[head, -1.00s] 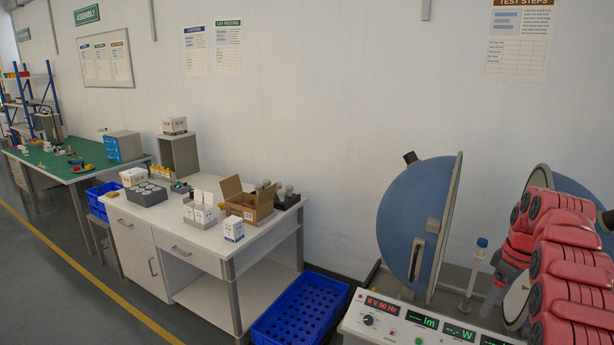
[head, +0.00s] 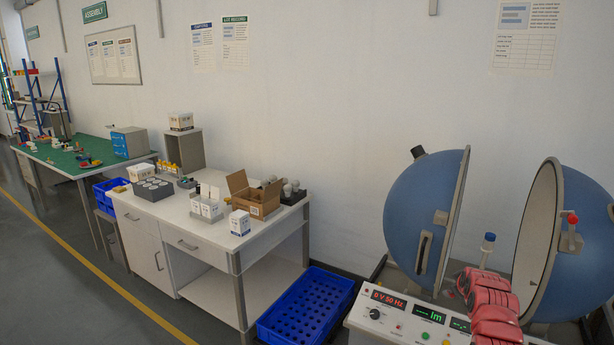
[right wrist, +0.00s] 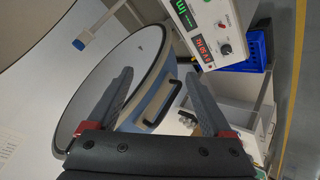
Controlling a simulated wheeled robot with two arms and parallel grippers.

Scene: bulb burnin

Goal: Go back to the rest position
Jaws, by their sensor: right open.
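My right arm shows red at the lower right of the head view, in front of the test panel; its gripper tip is not clear there. In the right wrist view my right gripper (right wrist: 158,95) is open, its two dark fingers apart with nothing between them. Beyond the fingers is one half of the blue sphere (right wrist: 150,103) with its pale round face. My left gripper is not in view.
The open blue sphere has a left half (head: 415,215) and a right half (head: 575,240). A control panel (head: 400,318) with lit displays stands below. A white bench (head: 165,217) holds boxes and bulbs. A blue crate (head: 305,305) sits on the floor.

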